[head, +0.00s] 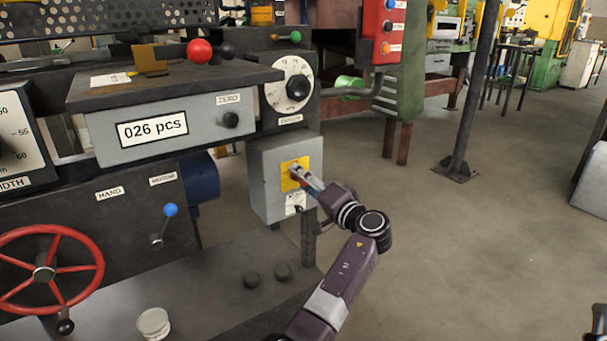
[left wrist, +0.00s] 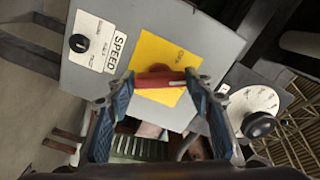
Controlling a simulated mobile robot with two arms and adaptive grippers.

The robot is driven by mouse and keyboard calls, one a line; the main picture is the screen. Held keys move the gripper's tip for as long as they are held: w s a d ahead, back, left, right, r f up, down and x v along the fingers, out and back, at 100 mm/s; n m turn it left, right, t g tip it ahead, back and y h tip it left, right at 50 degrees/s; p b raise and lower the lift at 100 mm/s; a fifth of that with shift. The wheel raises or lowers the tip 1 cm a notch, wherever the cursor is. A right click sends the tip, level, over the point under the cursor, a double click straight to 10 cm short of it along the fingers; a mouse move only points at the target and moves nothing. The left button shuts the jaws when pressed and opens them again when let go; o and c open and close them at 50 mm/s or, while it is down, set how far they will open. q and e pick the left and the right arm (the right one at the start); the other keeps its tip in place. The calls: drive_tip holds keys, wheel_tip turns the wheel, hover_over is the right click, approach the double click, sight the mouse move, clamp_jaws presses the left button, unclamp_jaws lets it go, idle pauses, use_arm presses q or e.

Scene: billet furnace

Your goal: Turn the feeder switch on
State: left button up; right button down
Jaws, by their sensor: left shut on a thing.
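A grey switch box (head: 262,165) hangs at the right end of the machine. A yellow plate (head: 287,170) is on its front; it also shows in the left wrist view (left wrist: 165,50). My left gripper (head: 300,172) reaches the plate from the lower right. In the left wrist view, a red switch handle (left wrist: 160,83) lies across the plate between the two fingertips of this gripper (left wrist: 163,82), which is shut on it. The head view mostly hides the handle behind the gripper. The small writing on the plate is not readable. My right gripper is not clearly seen.
A SPEED label with a black knob (left wrist: 78,43) is beside the yellow plate. A white dial (head: 290,86) is above the box. The floor to the right is open.

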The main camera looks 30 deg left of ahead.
drive_tip(key=w+f+g+h+p, duration=0.2)
drive_tip(key=w+f+g, duration=0.15)
drive_tip(key=f, duration=0.45)
drive_tip(key=w+f+g+h+p, duration=0.1)
drive_tip(key=w+f+g, duration=0.1)
drive_tip(key=f+g, duration=0.45)
use_arm(q)
drive_tip(key=shift+f+m+p, duration=0.1)
drive_tip(key=shift+m+p, duration=1.35)
drive_tip(key=shift+m, duration=1.55)
use_arm(e)
drive_tip(key=s+d+f+g+h, duration=0.1)
drive_tip(key=s+d+f+g, duration=0.1)
drive_tip(key=f, duration=0.5)
drive_tip(key=s+d+f+g+h, duration=0.1)
drive_tip(key=s+d+f+g, duration=0.1)
drive_tip(key=s+f+g, duration=0.2)
drive_tip(key=shift+s+d+f+m+g, duration=0.35)
drive_tip(key=shift+s+f, duration=0.7)
drive_tip(key=shift+f, duration=1.2)
drive_tip(key=shift+a, duration=0.1)
use_arm(q)
drive_tip(key=o, duration=1.2)
drive_tip(key=shift+c, duration=0.2)
drive_tip(key=v, duration=1.2)
